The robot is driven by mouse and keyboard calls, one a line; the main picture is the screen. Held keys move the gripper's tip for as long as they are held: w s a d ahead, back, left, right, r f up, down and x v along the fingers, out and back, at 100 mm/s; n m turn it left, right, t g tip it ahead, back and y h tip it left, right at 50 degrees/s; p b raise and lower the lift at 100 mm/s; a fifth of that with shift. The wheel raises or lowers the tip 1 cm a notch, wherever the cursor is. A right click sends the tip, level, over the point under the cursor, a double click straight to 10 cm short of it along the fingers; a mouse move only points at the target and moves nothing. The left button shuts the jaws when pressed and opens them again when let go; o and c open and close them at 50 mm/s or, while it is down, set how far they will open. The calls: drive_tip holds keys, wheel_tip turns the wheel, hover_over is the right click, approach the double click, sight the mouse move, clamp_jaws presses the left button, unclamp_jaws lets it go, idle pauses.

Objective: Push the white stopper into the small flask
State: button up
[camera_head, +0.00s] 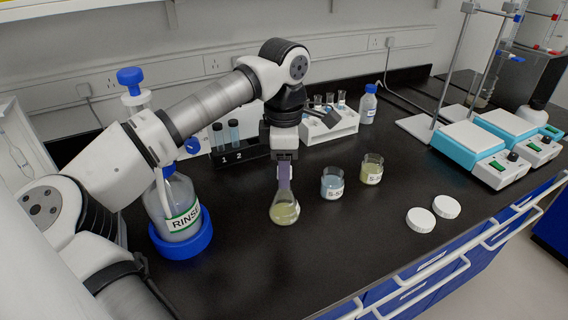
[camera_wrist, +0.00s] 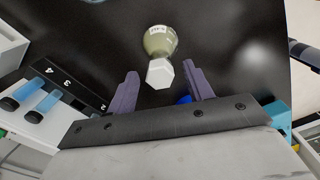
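The small flask (camera_head: 285,212) stands on the black bench and holds pale yellow-green liquid. It also shows in the wrist view (camera_wrist: 160,40), with a label on its side. The white stopper (camera_wrist: 160,73) is six-sided and appears at the flask's mouth; how deep it sits cannot be told. In the head view the stopper is hidden behind a finger. My gripper (camera_head: 284,172) points down directly over the flask. In the wrist view my gripper (camera_wrist: 162,84) is open, with dark purple fingers on either side of the stopper and visible gaps between them.
Two labelled beakers (camera_head: 332,183) (camera_head: 372,169) stand right of the flask. Two white lids (camera_head: 421,220) (camera_head: 447,207) lie front right. A rinse bottle (camera_head: 178,205) stands left. A black tube rack (camera_head: 240,153) and white rack (camera_head: 331,128) stand behind. The bench front is clear.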

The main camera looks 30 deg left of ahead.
wheel_tip(320, 180, up, 14)
drive_tip(key=p, duration=0.9)
drive_tip(key=shift+f, duration=0.1)
